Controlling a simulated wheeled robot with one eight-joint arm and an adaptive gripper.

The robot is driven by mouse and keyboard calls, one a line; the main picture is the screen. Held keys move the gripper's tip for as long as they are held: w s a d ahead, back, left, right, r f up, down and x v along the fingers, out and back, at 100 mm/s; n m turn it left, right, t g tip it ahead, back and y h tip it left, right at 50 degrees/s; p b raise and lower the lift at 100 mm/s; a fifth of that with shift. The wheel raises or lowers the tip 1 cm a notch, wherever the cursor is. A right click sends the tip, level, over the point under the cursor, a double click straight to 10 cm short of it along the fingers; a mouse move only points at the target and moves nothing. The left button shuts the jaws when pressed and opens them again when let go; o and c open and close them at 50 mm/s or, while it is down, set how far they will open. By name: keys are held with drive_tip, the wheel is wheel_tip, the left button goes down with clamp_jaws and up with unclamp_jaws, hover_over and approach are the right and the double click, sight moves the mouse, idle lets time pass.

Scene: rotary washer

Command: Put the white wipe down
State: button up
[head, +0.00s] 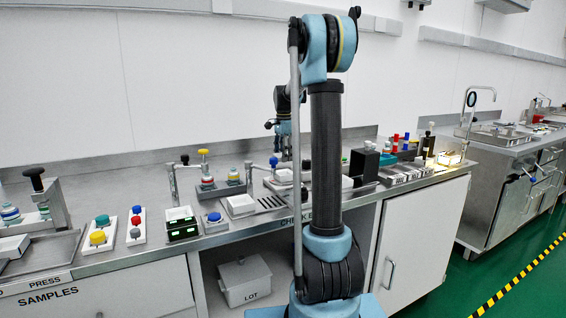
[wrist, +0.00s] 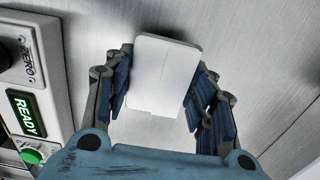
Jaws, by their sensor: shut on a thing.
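My gripper (wrist: 160,100) is shut on the white wipe (wrist: 164,72), a flat white piece with rounded corners, in the wrist view. The blue finger pads press on its left and right sides. The wipe is over or near a bare brushed-metal surface (wrist: 250,50); I cannot tell whether it touches it. In the head view my arm stands in front of the bench and hides part of it, and the wipe held in the gripper cannot be made out there.
A unit with a ZERO knob and a green READY display (wrist: 25,112) is close on the left of the gripper. The head view shows a crowded steel bench (head: 120,185) with button boxes (head: 98,235), small trays and a grey LOT box (head: 245,281) below.

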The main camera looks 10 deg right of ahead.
sight(283, 165)
drive_tip(key=shift+f, duration=1.3)
drive_tip(key=shift+f, duration=0.2)
drive_tip(key=shift+s+f, duration=0.2)
drive_tip(key=shift+s, duration=0.1)
drive_tip(key=shift+c, duration=0.7)
drive_tip(key=o, duration=1.3)
drive_tip(key=shift+o, duration=0.2)
drive_tip(key=shift+w+f, duration=0.35)
drive_tip(key=shift+w, duration=0.1)
drive_tip(key=shift+s+r, duration=0.15)
drive_tip(key=shift+r, duration=0.05)
